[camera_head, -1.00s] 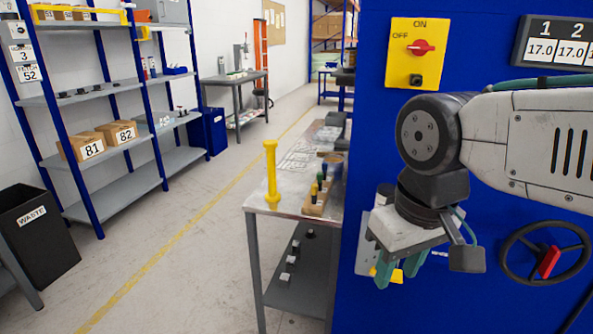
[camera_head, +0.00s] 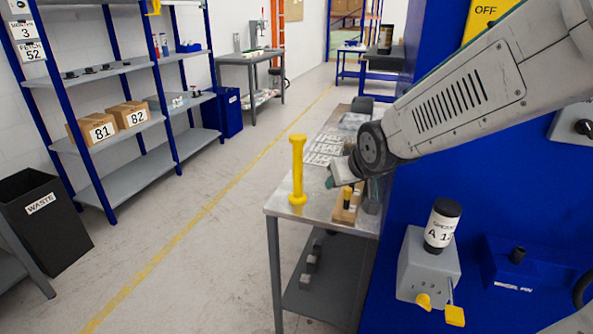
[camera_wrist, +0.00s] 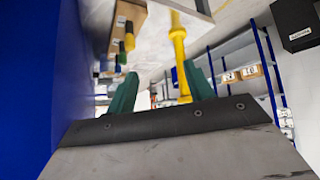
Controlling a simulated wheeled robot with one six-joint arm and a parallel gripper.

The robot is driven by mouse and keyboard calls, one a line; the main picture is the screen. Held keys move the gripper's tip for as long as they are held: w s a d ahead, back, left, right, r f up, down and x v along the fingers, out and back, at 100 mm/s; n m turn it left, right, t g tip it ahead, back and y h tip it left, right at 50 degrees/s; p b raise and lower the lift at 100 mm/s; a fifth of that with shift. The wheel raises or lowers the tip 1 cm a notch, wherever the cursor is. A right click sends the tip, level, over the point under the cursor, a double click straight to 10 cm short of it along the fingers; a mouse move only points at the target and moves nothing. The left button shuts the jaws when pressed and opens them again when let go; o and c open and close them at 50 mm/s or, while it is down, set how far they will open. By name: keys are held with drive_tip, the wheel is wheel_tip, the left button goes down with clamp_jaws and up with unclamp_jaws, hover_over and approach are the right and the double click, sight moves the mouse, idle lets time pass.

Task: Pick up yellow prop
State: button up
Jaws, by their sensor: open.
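The yellow prop (camera_head: 297,170), a bar with wider ends, stands upright near the front left corner of the grey table (camera_head: 320,217). My gripper (camera_head: 340,180) is just to the right of the prop in the head view, above the table and partly hidden by its own wrist. In the wrist view my open gripper (camera_wrist: 160,88) has two green fingers set apart. There the yellow prop (camera_wrist: 179,55) shows beyond the fingers, nearer the right one. I see nothing held between the fingers.
A wooden block with coloured pegs (camera_head: 347,205) is beside my gripper on the table. A blue cabinet wall (camera_head: 440,185) stands close to my arm, with a grey box (camera_head: 427,268) bearing a labelled cylinder (camera_head: 442,224). The floor left of the table is clear.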

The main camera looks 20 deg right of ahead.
sight(300, 165)
drive_tip(key=shift+w+a+f+n+t+y, duration=0.25)
drive_tip(key=shift+w+a+f+t+y, duration=0.8)
drive_tip(key=shift+w, duration=2.7)
drive_tip(key=shift+w+a+f+n+t+y, duration=0.15)
drive_tip(key=shift+w+a+f+n+t, duration=0.2)
drive_tip(key=shift+w+f+t, duration=2.4)
drive_tip(key=shift+w+a+r+n+t+y, duration=0.2)
drive_tip(key=shift+w+a+t+y, duration=0.5)
drive_tip(key=shift+w, duration=4.1)
clamp_jaws()
